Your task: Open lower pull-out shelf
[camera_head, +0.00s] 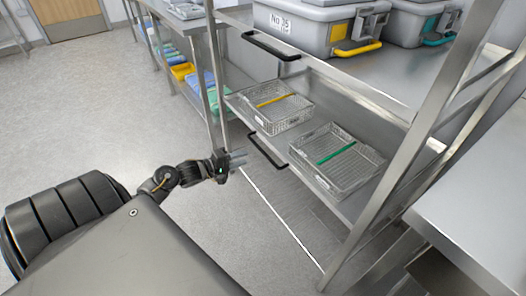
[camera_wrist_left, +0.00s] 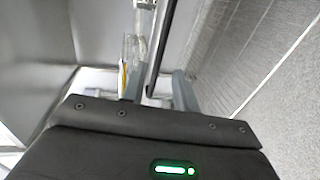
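The lower pull-out shelf (camera_head: 349,208) is a steel tray in the rack, carrying two wire baskets. Its black bar handle (camera_head: 268,152) is on the front edge. My left gripper (camera_head: 240,160) is just left of this handle, fingers pointing at it. In the left wrist view the two grey fingers (camera_wrist_left: 158,90) stand apart, and a dark handle bar (camera_wrist_left: 163,45) reaches down between them in the picture. I cannot tell whether the fingers touch the bar. The shelf appears pushed in. My right gripper is not in view.
An upper shelf with its own black handle (camera_head: 270,46) holds grey cases (camera_head: 318,25). The baskets have a yellow strip (camera_head: 276,100) and a green strip (camera_head: 335,153). A steel table (camera_head: 480,190) stands at right. The floor (camera_head: 90,120) at left is clear.

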